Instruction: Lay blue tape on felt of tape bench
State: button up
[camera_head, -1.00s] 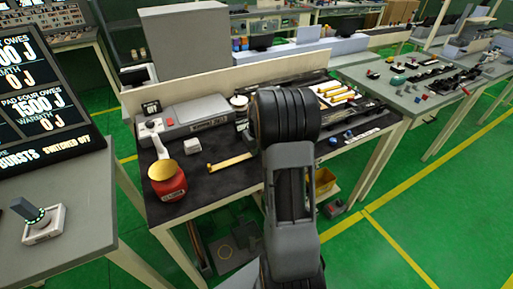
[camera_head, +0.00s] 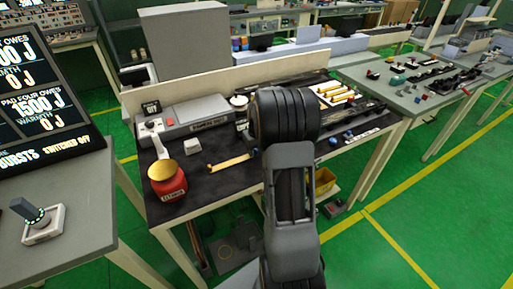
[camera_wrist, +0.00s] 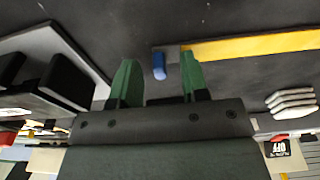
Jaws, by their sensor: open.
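A small rounded blue piece (camera_wrist: 159,66), possibly the blue tape, lies on the dark felt-like top of the bench (camera_head: 215,190). It is beside the end of a yellow strip (camera_wrist: 255,46), which also shows in the head view (camera_head: 230,163). My gripper (camera_wrist: 157,60) is open, with its two green fingers apart. In the wrist view the blue piece appears between the fingertips, nearer the right one. I cannot tell whether it is level with them or beyond them. In the head view my arm hides the gripper.
A red jar with a gold lid (camera_head: 167,180) stands at the bench's front left. A grey machine (camera_head: 200,121) and a small white block (camera_head: 191,146) are behind it. Small blue pieces (camera_head: 340,137) and yellow bars (camera_head: 338,94) lie right of my arm.

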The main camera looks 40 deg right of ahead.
notch_tip(320, 180, up, 14)
jog(key=s, duration=0.1)
jog(key=shift+s+f, duration=0.15)
jog(key=shift+s, duration=0.2)
jog(key=shift+a, duration=0.15)
jog(key=s+a+f+t, duration=0.1)
jog(key=s+a, duration=0.7)
jog(key=a, duration=0.2)
jog(key=s+a+n+t, duration=0.1)
jog(key=s+a, duration=0.7)
jog(key=a, duration=0.3)
jog(key=shift+f+n, duration=0.3)
jog(key=shift+f, duration=0.1)
jog(key=shift+s+a, duration=0.1)
